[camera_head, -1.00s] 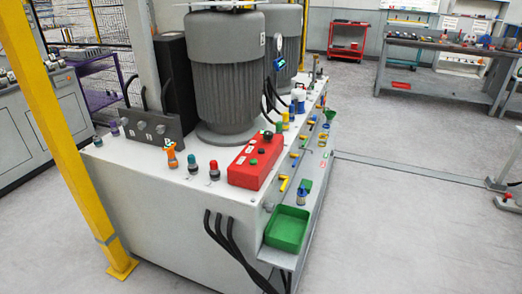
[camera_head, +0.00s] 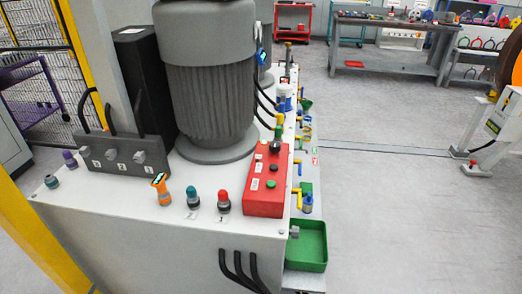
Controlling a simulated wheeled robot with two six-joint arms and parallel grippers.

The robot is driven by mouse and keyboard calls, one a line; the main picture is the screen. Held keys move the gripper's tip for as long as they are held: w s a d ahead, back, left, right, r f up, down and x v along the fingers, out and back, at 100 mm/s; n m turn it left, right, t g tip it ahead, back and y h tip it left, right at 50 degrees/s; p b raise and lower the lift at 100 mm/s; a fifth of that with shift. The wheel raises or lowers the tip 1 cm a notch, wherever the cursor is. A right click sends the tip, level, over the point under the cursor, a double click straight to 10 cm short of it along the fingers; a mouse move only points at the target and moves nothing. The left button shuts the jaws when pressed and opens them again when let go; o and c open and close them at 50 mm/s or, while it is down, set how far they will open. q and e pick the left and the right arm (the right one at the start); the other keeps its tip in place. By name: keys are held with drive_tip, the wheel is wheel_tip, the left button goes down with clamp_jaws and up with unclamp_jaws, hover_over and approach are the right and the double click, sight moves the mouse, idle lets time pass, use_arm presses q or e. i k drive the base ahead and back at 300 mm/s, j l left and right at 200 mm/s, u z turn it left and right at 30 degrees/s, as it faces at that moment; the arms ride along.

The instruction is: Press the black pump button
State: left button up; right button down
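A red control box (camera_head: 264,180) sits on the right front part of the white machine's top (camera_head: 120,205). On its top face are a green button (camera_head: 271,184), a red button (camera_head: 258,168) and a black button (camera_head: 275,146) at the far end, with small white labels beside them. The black button stands clear and uncovered. Neither of my grippers shows in the view.
A large grey motor (camera_head: 207,85) stands behind the box. A grey block (camera_head: 125,155) with black hoses is at left. Small red, teal and orange fittings stand left of the box. A green tray (camera_head: 306,245) hangs at the right side. Open floor (camera_head: 400,220) lies right.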

sight(273, 167)
drive_tip(key=i+j+z, duration=0.1)
drive_tip(key=j, duration=0.25)
drive_tip(key=i+j+z, duration=0.1)
drive_tip(key=j, duration=0.2)
drive_tip(key=i+j+z, duration=0.1)
drive_tip(key=j, duration=0.25)
drive_tip(key=i+j+z, duration=0.1)
drive_tip(key=j, duration=0.3)
drive_tip(key=i, duration=0.05)
